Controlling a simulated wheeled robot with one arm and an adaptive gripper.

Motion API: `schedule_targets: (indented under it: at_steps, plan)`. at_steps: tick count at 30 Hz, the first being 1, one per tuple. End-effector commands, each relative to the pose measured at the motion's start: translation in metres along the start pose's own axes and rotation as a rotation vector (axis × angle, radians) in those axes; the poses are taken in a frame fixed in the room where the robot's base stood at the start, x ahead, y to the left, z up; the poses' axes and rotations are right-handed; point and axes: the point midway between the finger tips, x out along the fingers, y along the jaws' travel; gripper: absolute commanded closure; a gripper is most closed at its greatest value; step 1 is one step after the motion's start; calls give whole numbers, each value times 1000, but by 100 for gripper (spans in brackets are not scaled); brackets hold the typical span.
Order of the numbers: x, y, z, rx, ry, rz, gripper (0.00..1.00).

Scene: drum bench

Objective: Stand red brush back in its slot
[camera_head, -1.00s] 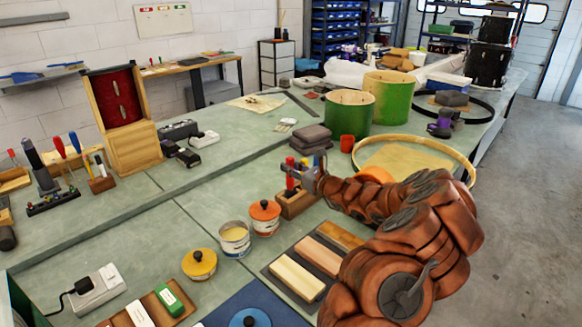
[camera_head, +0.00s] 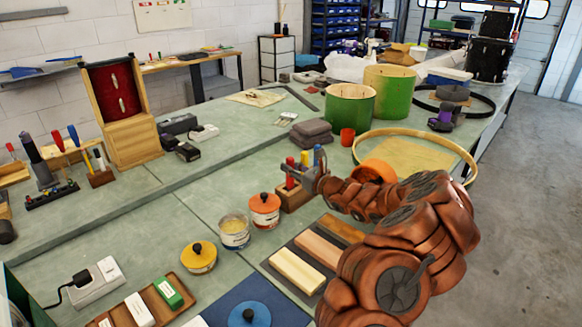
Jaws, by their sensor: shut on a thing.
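A small wooden block (camera_head: 291,197) stands on the green bench, behind and to the right of the orange-lidded can. The red brush (camera_head: 289,172) stands upright at the block's left side, its lower end at or in the block; whether it is fully seated is too small to tell. My gripper (camera_head: 307,179) reaches in from the right and is shut on the red brush, close above the block. A yellow brush (camera_head: 305,158) and a blue brush (camera_head: 318,156) stand just behind my gripper, which hides their lower parts.
The orange-lidded can (camera_head: 264,210) and an open can (camera_head: 234,231) stand close in front left. Wooden bars (camera_head: 298,270) lie on a dark mat under my arm. Grey pads (camera_head: 312,134), a red cup (camera_head: 347,138) and a wooden hoop (camera_head: 469,168) are behind.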

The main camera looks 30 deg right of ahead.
Motion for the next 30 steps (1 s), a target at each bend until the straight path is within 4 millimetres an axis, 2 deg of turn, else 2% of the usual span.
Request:
schedule_targets:
  at_steps: [14,15,22,30]
  plan:
    - [0,0,-4,0,0,0,94]
    - [0,0,-4,0,0,0,75]
    - [0,0,-4,0,0,0,51]
    - [0,0,-4,0,0,0,50]
